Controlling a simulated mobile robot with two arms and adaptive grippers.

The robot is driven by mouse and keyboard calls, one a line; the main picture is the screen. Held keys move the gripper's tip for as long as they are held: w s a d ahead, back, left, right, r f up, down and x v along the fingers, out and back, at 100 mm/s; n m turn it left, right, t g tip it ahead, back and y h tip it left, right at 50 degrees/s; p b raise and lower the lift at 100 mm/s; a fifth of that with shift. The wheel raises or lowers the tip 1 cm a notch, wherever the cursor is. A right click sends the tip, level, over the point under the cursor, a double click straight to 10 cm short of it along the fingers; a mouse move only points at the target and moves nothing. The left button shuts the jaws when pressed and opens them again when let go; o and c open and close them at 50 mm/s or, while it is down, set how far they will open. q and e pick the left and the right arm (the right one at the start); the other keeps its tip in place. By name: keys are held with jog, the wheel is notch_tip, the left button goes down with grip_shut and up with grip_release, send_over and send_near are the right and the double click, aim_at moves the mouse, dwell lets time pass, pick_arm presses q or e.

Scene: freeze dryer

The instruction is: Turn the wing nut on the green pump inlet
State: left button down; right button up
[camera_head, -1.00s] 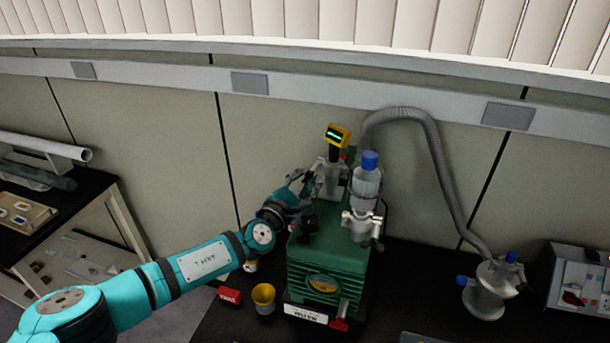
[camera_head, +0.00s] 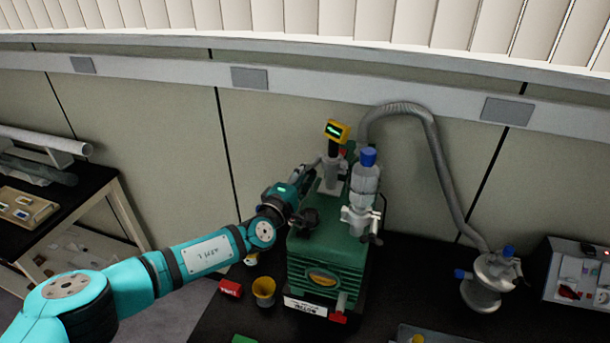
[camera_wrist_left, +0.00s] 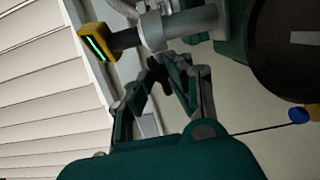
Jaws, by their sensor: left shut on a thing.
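The green pump (camera_head: 326,250) stands on the dark bench, with its inlet fitting (camera_head: 331,178) at the back of its top. The inlet carries a yellow gauge (camera_head: 337,131) with a lit green display. My left gripper (camera_head: 314,168) reaches in from the left against the inlet. In the left wrist view its fingers (camera_wrist_left: 172,64) close together at the grey pipe flange (camera_wrist_left: 178,28). They are shut on a small dark part there, at the wing nut's place; the fingers mostly hide the nut. My right gripper is out of view.
A grey hose (camera_head: 430,140) arches right to a metal trap (camera_head: 487,282).

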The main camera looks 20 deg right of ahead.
pick_arm(q)
jog(key=shift+f, duration=0.15)
dwell(0.3)
jog(key=c, duration=1.2)
grip_release()
jog(key=v, duration=1.2)
